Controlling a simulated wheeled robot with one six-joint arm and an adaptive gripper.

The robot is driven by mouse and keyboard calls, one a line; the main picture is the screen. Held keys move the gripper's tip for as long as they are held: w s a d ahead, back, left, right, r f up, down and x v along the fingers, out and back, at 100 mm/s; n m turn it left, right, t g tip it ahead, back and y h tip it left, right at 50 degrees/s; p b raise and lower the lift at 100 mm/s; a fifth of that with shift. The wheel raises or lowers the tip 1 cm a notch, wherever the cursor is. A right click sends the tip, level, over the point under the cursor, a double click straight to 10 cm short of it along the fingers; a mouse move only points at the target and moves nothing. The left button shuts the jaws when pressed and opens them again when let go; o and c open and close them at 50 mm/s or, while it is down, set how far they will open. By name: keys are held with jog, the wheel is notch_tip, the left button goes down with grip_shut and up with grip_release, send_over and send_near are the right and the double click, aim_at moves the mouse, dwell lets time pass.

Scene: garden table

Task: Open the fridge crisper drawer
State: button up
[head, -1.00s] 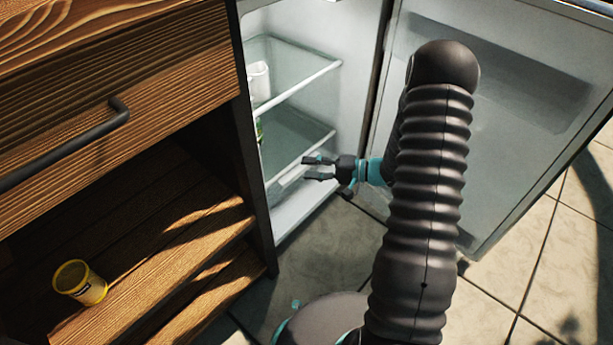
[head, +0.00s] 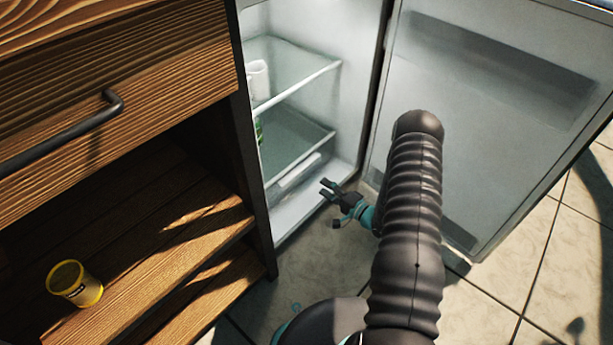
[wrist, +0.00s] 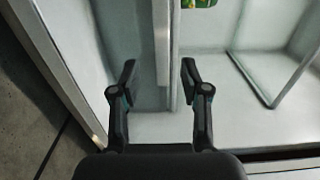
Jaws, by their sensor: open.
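The crisper drawer (head: 298,174) is a clear, pale bin low in the open fridge, under the lower glass shelf. It looks pushed in, with a pale handle bar along its front. My gripper (head: 325,187) is open and empty, in front of the drawer and a little below its handle, near the fridge's bottom edge. In the wrist view, my gripper's two dark fingers (wrist: 158,78) are spread apart. A pale upright bar, probably the drawer handle (wrist: 162,45), shows between and beyond them; I cannot tell whether anything touches.
The fridge door (head: 480,110) stands wide open to the right of my arm. A wooden cabinet (head: 120,140) with a dark handle is at left; a yellow cup (head: 75,284) sits on its shelf. A white cup (head: 259,80) stands on the upper fridge shelf. Tiled floor lies below.

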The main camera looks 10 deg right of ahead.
aim_at(303, 173)
jog(key=x, duration=0.9)
grip_shut()
